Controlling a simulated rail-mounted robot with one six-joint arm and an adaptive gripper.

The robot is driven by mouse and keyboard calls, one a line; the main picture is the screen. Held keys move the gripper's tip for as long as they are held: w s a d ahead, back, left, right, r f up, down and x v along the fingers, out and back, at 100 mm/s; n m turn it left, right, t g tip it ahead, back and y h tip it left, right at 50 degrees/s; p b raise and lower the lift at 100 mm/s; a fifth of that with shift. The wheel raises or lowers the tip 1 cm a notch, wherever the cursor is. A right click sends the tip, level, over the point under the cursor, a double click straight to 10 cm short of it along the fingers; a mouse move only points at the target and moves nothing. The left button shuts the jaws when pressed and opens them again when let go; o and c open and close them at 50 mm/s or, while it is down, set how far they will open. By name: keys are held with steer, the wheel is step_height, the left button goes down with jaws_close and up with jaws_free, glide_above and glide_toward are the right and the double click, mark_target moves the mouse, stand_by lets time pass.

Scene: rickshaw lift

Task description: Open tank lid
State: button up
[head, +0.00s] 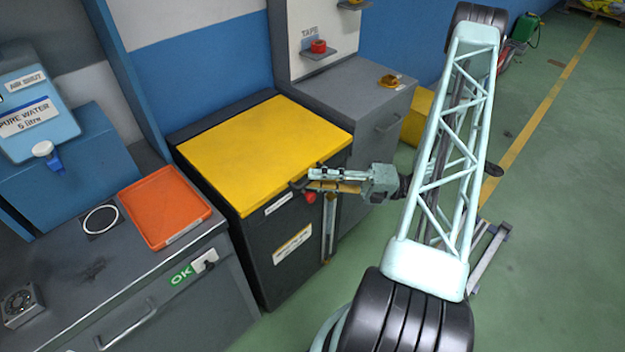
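The tank (297,235) is a dark grey box with a flat yellow lid (262,150), which is down on top of it. A dark handle (297,186) sits at the lid's front edge. My gripper (310,181) reaches in from the right, with its fingertips right at this handle. The fingers lie one above the other in this view. I cannot tell whether they are closed on the handle or only beside it. A small red part (310,197) shows just below the fingertips.
Left of the tank is a grey counter (125,265) with an orange tray (166,207) and a blue pure water tank (38,117). A grey cabinet (355,85) with a tape shelf stands behind right. Green floor (560,220) is open at right.

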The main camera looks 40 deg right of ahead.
steer(key=shift+w+a+r, duration=0.1)
steer(key=shift+w+a, duration=0.35)
steer(key=shift+a, duration=0.05)
steer(key=shift+c, duration=0.7)
jaws_close()
